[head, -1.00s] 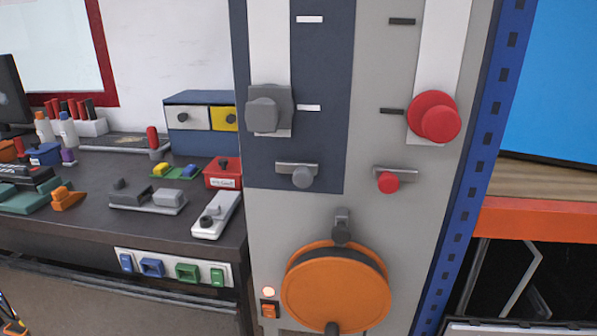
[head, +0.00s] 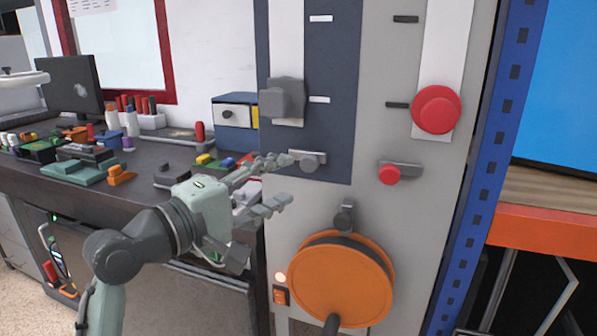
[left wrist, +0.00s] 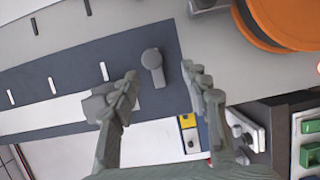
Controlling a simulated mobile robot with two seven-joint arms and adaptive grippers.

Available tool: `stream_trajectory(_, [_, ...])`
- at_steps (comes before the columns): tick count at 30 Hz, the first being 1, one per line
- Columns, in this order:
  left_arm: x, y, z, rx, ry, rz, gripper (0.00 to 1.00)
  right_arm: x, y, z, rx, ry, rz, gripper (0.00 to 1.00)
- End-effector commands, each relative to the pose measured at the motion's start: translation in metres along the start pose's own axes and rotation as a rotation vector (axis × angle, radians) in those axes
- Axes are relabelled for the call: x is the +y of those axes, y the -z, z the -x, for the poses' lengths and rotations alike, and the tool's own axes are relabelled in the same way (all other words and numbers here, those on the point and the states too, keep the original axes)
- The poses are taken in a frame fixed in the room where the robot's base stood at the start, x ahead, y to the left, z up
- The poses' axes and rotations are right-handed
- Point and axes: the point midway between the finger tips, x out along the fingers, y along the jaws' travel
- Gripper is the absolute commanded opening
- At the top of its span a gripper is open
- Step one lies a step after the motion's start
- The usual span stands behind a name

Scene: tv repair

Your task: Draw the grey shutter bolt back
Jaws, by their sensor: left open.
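The grey shutter bolt (head: 308,163) is a round grey knob on a short flat bar, low on the dark blue panel. In the head view my left gripper (head: 280,182) is open just left of it, its upper fingertip close to the bar. I cannot tell whether they touch. In the left wrist view the bolt (left wrist: 153,62) shows ahead of the gap between the open fingers (left wrist: 162,82), with nothing held between them. My right gripper is not in view.
A grey slider block (head: 282,98) sits above the bolt. A red bolt (head: 390,174) and a red knob (head: 437,109) are to the right. An orange wheel (head: 340,285) is below, under a grey latch (head: 344,217). A cluttered workbench (head: 150,203) stands at left.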

Motion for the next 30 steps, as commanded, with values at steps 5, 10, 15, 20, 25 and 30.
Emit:
stream_trajectory(5, [0.013, -0.005, -0.009, -0.017, -0.026, 0.024, 0.46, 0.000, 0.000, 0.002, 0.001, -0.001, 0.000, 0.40])
stream_trajectory(10, [0.013, -0.006, -0.036, -0.016, -0.025, 0.023, 0.46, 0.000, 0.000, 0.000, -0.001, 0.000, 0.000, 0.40])
stream_trajectory(15, [0.013, -0.006, -0.061, -0.016, -0.024, 0.022, 0.46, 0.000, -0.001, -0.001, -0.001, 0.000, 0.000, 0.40])
stream_trajectory(20, [0.012, -0.006, -0.074, -0.014, -0.022, 0.021, 0.46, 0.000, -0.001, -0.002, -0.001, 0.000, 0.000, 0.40])
stream_trajectory(25, [0.012, -0.006, -0.077, -0.014, -0.022, 0.019, 0.46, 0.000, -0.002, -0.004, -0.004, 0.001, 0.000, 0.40])
stream_trajectory(30, [0.012, -0.006, -0.076, -0.014, -0.022, 0.020, 0.41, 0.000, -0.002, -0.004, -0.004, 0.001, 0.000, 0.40])
